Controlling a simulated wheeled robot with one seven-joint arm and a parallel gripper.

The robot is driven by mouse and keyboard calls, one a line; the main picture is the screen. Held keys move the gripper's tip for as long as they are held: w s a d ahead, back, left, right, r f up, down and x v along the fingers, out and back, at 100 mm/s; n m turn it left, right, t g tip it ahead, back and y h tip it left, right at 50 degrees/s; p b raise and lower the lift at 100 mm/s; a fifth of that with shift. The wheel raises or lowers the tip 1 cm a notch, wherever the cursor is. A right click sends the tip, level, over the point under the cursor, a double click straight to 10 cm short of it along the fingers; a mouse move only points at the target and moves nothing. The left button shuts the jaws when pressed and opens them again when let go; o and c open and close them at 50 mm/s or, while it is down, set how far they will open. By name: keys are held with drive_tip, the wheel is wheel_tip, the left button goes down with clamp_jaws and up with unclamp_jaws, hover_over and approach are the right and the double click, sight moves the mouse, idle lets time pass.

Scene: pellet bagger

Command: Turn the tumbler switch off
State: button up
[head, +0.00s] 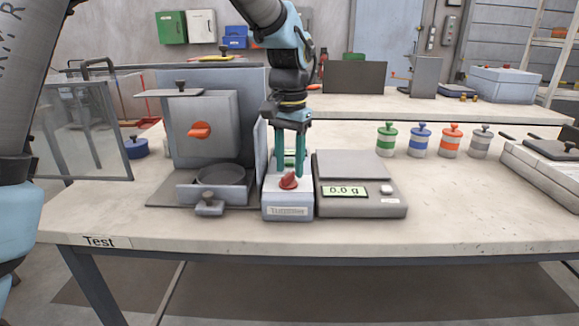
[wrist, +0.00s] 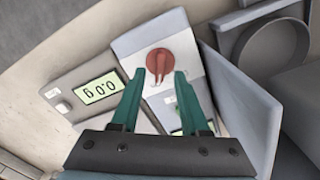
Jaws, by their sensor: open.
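The tumbler switch is a red rotary knob (head: 288,181) on the sloped front of a light box with a label that reads like "Tumbler" (head: 289,211). In the wrist view the knob (wrist: 170,63) sits just beyond the fingertips, roughly centred between them. I cannot tell its exact setting. My gripper (head: 290,174) points down over the box with its two teal fingers apart and empty. In the wrist view my gripper (wrist: 160,75) is open; whether a fingertip touches the knob cannot be told. Something green shows behind the fingers, partly hidden.
A scale (head: 360,190) reading 0.0 g stands close on the right. A grey machine with an orange knob (head: 199,130) and a round dish (head: 220,174) stands close on the left. Several lidded jars (head: 420,141) stand farther right. The table's front strip (head: 430,232) is clear.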

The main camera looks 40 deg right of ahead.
drive_tip(key=shift+f, duration=0.75)
drive_tip(key=shift+c, duration=0.3)
clamp_jaws()
